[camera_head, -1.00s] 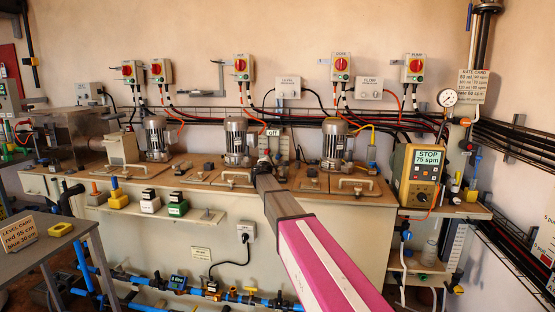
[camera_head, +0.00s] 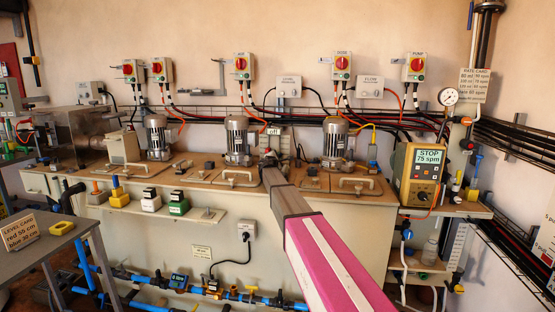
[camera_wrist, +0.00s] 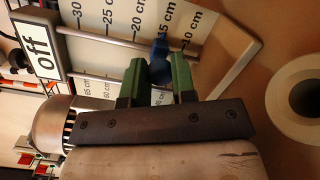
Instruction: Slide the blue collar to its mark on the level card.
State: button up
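In the wrist view, my gripper (camera_wrist: 160,82) has two green fingers, one on each side of the blue collar (camera_wrist: 160,50). The fingers appear shut on it, with little or no gap at the tips. The collar sits on a thin metal rod (camera_wrist: 105,42) in front of a white centimetre scale (camera_wrist: 95,18), close to the 15 cm label. The numbers grow toward the left. In the head view, my arm reaches to the bench, and the collar cannot be made out. The level card (camera_head: 19,230) stands at the far left; it lists red 55 cm and a blue value hard to read.
In the wrist view, an "off" sign (camera_wrist: 46,56) is left of the scale, and a white ring (camera_wrist: 300,98) is at the right. In the head view, motors (camera_head: 236,138) and handled lids stand on the bench (camera_head: 320,201); a yellow pump controller (camera_head: 418,173) is at the right.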

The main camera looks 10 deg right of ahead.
grip_shut()
notch_tip(320, 180, up, 10)
jog(key=shift+f, duration=0.25)
jog(key=o, duration=0.7)
grip_release()
jog(key=shift+o, duration=0.2)
jog(key=v, duration=1)
jog(key=shift+s+a, duration=0.25)
jog(key=shift+s, duration=0.1)
jog(key=shift+s, duration=0.1)
